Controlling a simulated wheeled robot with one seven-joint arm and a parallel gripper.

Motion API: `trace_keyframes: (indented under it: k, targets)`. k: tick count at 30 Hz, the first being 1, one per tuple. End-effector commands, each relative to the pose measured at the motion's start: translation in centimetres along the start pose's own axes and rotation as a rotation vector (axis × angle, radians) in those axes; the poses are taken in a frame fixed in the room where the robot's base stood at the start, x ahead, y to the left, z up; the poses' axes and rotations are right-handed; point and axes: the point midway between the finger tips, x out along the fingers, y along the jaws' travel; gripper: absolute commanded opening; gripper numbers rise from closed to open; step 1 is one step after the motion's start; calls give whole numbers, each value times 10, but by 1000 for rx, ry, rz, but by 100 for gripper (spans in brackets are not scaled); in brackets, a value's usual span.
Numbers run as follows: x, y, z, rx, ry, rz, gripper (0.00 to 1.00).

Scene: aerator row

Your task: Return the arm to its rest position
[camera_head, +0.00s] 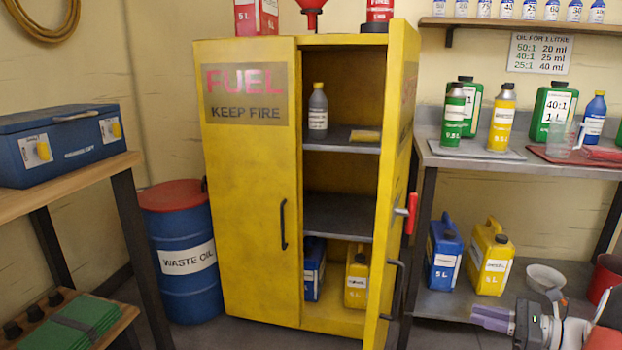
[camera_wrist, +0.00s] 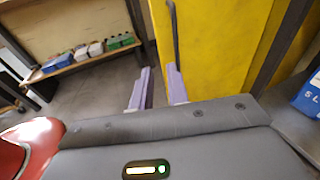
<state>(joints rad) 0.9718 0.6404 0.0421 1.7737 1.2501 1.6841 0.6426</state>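My gripper (camera_head: 478,316) shows at the lower right of the head view, its pale purple fingers pointing left in front of the lower shelf. In the wrist view my gripper (camera_wrist: 159,72) has its two fingers apart, with nothing between them. My arm enters the head view from the lower right corner; most of it is out of frame. The gripper touches nothing that I can see.
The yellow fuel cabinet (camera_head: 245,190) stands with its right door (camera_head: 397,170) swung open toward me. The workbench (camera_head: 510,165) holds bottles and cans. A blue waste oil drum (camera_head: 185,262) and a wooden bench (camera_head: 70,196) stand at left. Floor shows in the wrist view.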

Motion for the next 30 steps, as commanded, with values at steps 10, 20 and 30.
trace_keyframes:
  k: [10, 20, 30]
  targets:
    - [59, 52, 33, -191, 208, 199, 17]
    - [114, 168, 69, -685, 559, 577, 17]
    - [99, 274, 86, -1480, 860, 972, 17]
